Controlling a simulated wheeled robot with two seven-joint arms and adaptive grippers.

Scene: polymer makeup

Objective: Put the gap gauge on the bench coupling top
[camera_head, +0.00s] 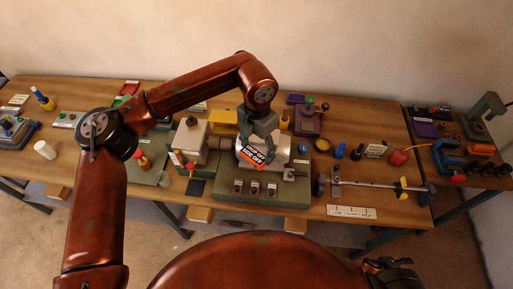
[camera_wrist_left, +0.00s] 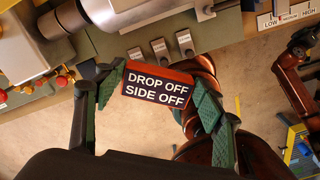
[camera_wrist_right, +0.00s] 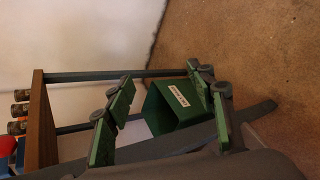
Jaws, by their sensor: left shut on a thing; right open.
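A small red block with a dark label reading "DROP OFF SIDE OFF" (camera_head: 253,156) is held in my left gripper (camera_head: 260,138). I take it to be the gap gauge. In the left wrist view the block (camera_wrist_left: 157,87) sits between both green finger pads. The bench coupling, a silver cylinder (camera_head: 281,147) on a green base (camera_head: 262,200), is behind and below the gripper in the head view. The cylinder also shows in the left wrist view (camera_wrist_left: 150,14). My left gripper hides part of its top. My right gripper (camera_head: 388,264) is open and empty, away from the bench.
A grey shaft with a yellow piece (camera_head: 375,186) lies right of the base. A grey-white housing (camera_head: 190,140) stands left. A LOW-HIGH strip (camera_head: 351,212) lies at the front edge. A green bin (camera_wrist_right: 178,106) is on the floor beyond my right gripper.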

